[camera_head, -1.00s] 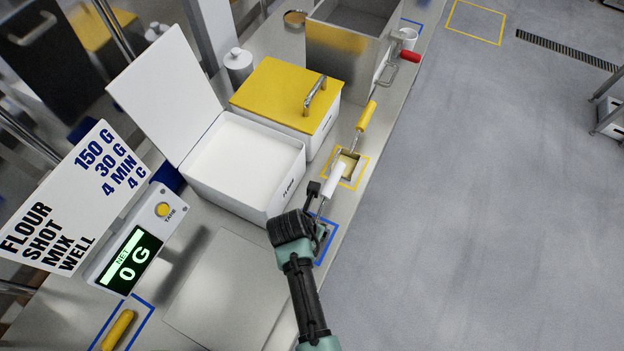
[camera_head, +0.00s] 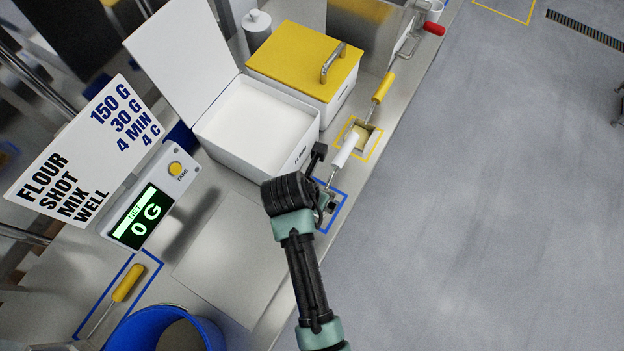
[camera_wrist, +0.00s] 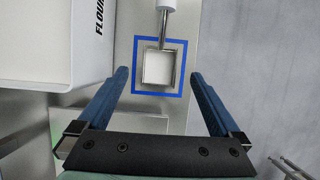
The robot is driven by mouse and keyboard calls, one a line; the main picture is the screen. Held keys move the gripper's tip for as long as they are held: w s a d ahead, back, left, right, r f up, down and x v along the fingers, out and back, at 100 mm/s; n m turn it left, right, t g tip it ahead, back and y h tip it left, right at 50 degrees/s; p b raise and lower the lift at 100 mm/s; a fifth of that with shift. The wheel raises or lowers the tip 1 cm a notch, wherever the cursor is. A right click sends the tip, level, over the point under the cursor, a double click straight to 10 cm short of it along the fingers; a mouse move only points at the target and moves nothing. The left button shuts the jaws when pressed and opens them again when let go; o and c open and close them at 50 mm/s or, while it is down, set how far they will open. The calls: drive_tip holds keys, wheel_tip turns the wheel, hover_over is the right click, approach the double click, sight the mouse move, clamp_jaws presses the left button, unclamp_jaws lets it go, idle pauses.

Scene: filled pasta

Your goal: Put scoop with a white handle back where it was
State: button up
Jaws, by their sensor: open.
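The scoop with a white handle (camera_head: 345,151) stands out from behind my gripper in the head view, inside a blue outlined square (camera_head: 341,205) near the counter's right edge. In the wrist view the scoop's square metal pan (camera_wrist: 157,68) lies inside the blue outline (camera_wrist: 136,66), with its shaft and white handle (camera_wrist: 168,4) pointing up, partly cut off by the frame. My gripper (camera_wrist: 160,90) is open, its two blue fingers spread wide on either side below the pan. Nothing is held between them. In the head view my wrist hides the fingers and part of the pan.
An open white flour bin (camera_head: 258,140) stands left of the scoop. A yellow-lidded bin (camera_head: 300,62) and a yellow-handled scoop (camera_head: 383,87) in a yellow outline are behind. The scale display (camera_head: 146,212) reads 0 G. A blue bucket (camera_head: 130,330) stands at the front left.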

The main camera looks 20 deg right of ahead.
drive_tip(key=w+a+r+m+t, duration=0.2)
drive_tip(key=w+r+m+t, duration=0.25)
drive_tip(key=r, duration=0.85)
drive_tip(key=w+a+r+m+t, duration=0.2)
drive_tip(key=w+r+m+t, duration=0.3)
drive_tip(key=r, duration=0.9)
drive_tip(key=w+a+r+m+t, duration=0.2)
drive_tip(key=w+r+m+t, duration=0.3)
drive_tip(key=r, duration=0.8)
drive_tip(key=s+a+r+m+t+y, duration=0.1)
drive_tip(key=s+r+m+t, duration=0.2)
drive_tip(key=r, duration=0.7)
drive_tip(key=s+a+r+m+t+y, duration=0.1)
drive_tip(key=s+a+r+m+t, duration=0.1)
drive_tip(key=s+r, duration=0.4)
drive_tip(key=s+a+r+m+t+y, duration=0.1)
drive_tip(key=s+r+m+t, duration=0.3)
drive_tip(key=r, duration=1.1)
drive_tip(key=shift+s+a+m+t, duration=0.2)
drive_tip(key=shift+a+m+t, duration=0.3)
drive_tip(key=shift+m, duration=0.65)
